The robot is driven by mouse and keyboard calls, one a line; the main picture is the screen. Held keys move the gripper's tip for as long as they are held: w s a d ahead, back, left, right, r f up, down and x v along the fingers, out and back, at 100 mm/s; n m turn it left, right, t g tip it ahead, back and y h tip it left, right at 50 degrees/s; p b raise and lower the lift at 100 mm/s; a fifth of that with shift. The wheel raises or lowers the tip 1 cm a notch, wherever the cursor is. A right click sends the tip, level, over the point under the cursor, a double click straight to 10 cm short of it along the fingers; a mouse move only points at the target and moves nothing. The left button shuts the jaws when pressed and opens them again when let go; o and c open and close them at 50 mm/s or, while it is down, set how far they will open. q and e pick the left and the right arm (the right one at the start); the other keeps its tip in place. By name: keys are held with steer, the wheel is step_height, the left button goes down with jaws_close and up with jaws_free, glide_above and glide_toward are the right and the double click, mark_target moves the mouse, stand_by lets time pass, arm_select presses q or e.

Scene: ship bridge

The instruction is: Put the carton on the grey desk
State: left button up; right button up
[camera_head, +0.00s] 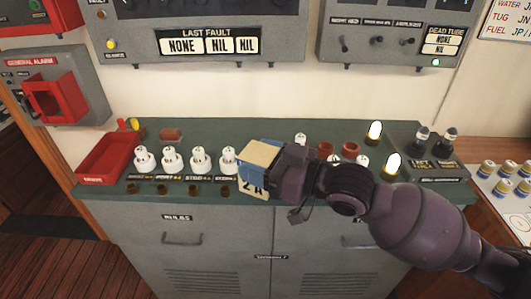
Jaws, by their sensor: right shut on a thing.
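The carton (259,153), with a tan top, blue side and a pale label reading "2 A", is held near the middle of the picture. My right gripper (280,168) is shut on it, its arm coming in from the right. The carton appears in front of and over the front edge of the grey cabinet-like desk (200,238) with its dark green top (240,127). I cannot tell whether the carton touches the top. The gripper hides part of the carton and the surface behind it. My left gripper is not in view.
A red tray (104,160) stands at the left of the top. Several white bulbs in a row (169,157), red-brown sockets (325,150) and a grey switch box (431,155) crowd it. A strip along the back is clear. Grey panels (203,35) hang on the wall above.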

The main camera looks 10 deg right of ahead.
steer(key=shift+w+f+n+g+y, duration=0.15)
steer(key=shift+f+n+g+y, duration=0.05)
steer(key=shift+n+g+y, duration=0.1)
steer(key=shift+a+f+n+g, duration=0.15)
steer(key=shift+a+n+g, duration=0.05)
steer(key=shift+n+g, duration=0.1)
steer(key=shift+w+f+n+g+y, duration=0.2)
steer(key=shift+f+n+g+y, duration=0.1)
steer(key=shift+f+g+y, duration=0.15)
steer(key=shift+a+f+n+g+y, duration=0.15)
steer(key=shift+a+n+g+y, duration=0.25)
steer(key=shift+g, duration=0.25)
steer(key=shift+w+f+g, duration=0.1)
steer(key=shift+f+g, duration=0.15)
steer(key=shift+g, duration=0.05)
steer(key=shift+w+a+f+n+g+y, duration=0.1)
steer(key=shift+a+f+n+g+y, duration=0.2)
steer(key=shift+n+g, duration=0.3)
steer(key=shift+w+a+f+n+g+y, duration=0.15)
steer(key=shift+f+n+g, duration=0.35)
steer(key=shift+g, duration=0.25)
steer(key=shift+w+a+f+n+g+y, duration=0.2)
steer(key=shift+f+n+g, duration=0.3)
steer(key=shift+g, duration=0.3)
steer(key=shift+w+a+f+n+g+y, duration=0.15)
steer(key=shift+f+n+g, duration=0.35)
steer(key=shift+g, duration=0.25)
